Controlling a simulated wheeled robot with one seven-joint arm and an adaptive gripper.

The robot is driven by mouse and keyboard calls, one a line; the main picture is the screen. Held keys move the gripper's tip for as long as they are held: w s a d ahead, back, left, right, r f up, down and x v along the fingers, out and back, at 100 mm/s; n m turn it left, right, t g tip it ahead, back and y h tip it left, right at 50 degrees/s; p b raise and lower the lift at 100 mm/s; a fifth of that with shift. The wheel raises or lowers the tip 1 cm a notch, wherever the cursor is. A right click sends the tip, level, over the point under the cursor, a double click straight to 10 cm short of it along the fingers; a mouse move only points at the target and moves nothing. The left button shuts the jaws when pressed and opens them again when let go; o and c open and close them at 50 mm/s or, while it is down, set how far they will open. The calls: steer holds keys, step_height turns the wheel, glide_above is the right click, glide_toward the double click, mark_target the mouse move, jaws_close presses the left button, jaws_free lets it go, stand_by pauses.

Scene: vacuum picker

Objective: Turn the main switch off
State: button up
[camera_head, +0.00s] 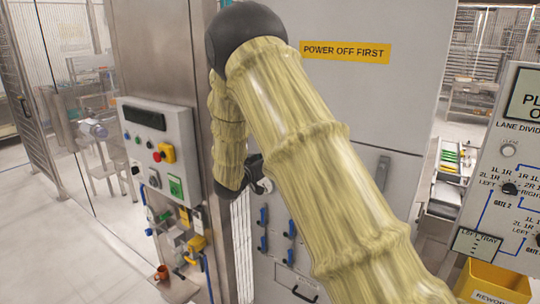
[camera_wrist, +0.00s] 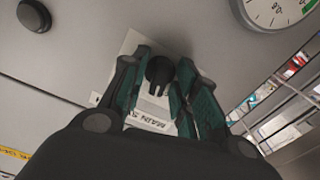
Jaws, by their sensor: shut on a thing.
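The main switch (camera_wrist: 158,70) is a round black knob on a pale plate (camera_wrist: 134,43) lettered "MAIN S", the rest covered. It shows in the wrist view, upper middle. My gripper (camera_wrist: 164,78) is shut on the knob, with its green-lined fingers on the left and right of it. The knob's lower part and the contact points are partly hidden. In the head view my arm hides the switch, and the gripper is mostly hidden behind my yellow-sleeved arm.
A gauge (camera_wrist: 278,8) is at the wrist view's upper right, and a black knob (camera_wrist: 34,15) at upper left. In the head view, a control box (camera_head: 160,125) stands left and a lane panel (camera_head: 510,165) right. A yellow bin (camera_head: 490,284) is lower right.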

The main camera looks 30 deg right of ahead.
steer(key=shift+s+f+n+p, duration=0.1)
steer(key=shift+n+p, duration=0.7)
steer(key=shift+n, duration=0.7)
steer(key=shift+f+n+p, duration=0.1)
steer(key=shift+n+p, duration=0.65)
steer(key=shift+n, duration=0.75)
steer(key=shift+f+n, duration=0.1)
steer(key=shift+n, duration=0.2)
steer(key=o, duration=0.6)
steer(key=shift+o, duration=0.3)
steer(key=shift+r, duration=0.2)
steer(key=v, duration=1.2)
steer(key=shift+f, duration=0.25)
